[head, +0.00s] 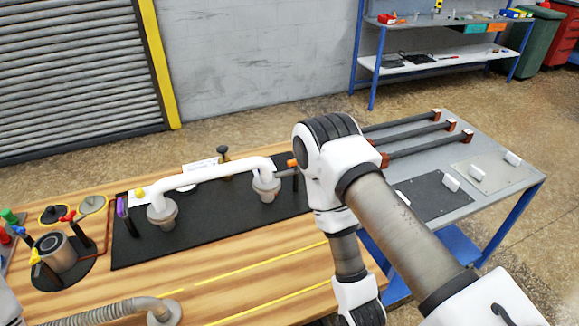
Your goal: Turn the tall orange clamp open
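A small orange piece (292,163), likely the top of the tall orange clamp, shows at the right end of the black mat (215,215), just left of my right arm's elbow. My arm covers the area to its right, so I cannot tell how the clamp is turned. A white bent pipe (210,173) with two grey flanged ends stands on the mat left of it. My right arm bends down in front of the bench, and its gripper is below the picture. My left gripper is not in view.
A purple-handled clamp (122,207) stands at the mat's left end. A metal cylinder (57,252) has red, blue and yellow handles around it. A corrugated hose (105,312) lies in front. A grey table (480,205) with dark rods stands right.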

